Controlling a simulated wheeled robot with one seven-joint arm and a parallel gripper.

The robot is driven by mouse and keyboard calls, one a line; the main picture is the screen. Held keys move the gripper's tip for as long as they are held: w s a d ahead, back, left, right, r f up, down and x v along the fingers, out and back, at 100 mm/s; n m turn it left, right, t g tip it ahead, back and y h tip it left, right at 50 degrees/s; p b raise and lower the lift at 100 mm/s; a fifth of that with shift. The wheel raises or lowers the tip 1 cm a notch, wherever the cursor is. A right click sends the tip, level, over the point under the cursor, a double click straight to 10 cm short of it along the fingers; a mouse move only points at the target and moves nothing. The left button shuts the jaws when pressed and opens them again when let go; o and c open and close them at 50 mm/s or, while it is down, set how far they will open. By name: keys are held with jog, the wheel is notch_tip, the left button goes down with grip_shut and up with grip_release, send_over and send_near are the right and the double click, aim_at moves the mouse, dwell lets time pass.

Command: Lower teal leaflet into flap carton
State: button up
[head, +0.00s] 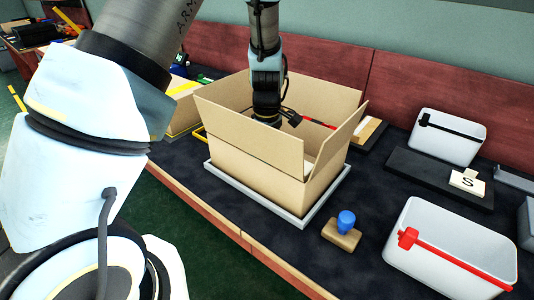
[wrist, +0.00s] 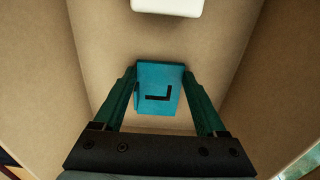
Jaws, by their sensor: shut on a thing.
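The flap carton (head: 255,160) stands open on a grey tray, its flaps spread outward. My arm reaches down into it from above, and the front wall hides the fingertips in the head view. In the wrist view my gripper (wrist: 158,95) is shut on the teal leaflet (wrist: 158,78), which has a black L-shaped mark. The leaflet is between the carton's brown walls, above or near its floor; I cannot tell whether it touches. A white object (wrist: 168,5) lies inside the carton beyond the leaflet.
The grey tray (head: 296,226) borders the carton. A blue-knobbed stamp (head: 344,232) stands to its right. A white bin with a red bar (head: 450,250) and one with a black bar (head: 448,137) are farther right. A black board (head: 425,175) lies between them.

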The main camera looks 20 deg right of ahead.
jog(key=shift+f, duration=0.2)
jog(key=o, duration=1.3)
jog(key=shift+c, duration=0.2)
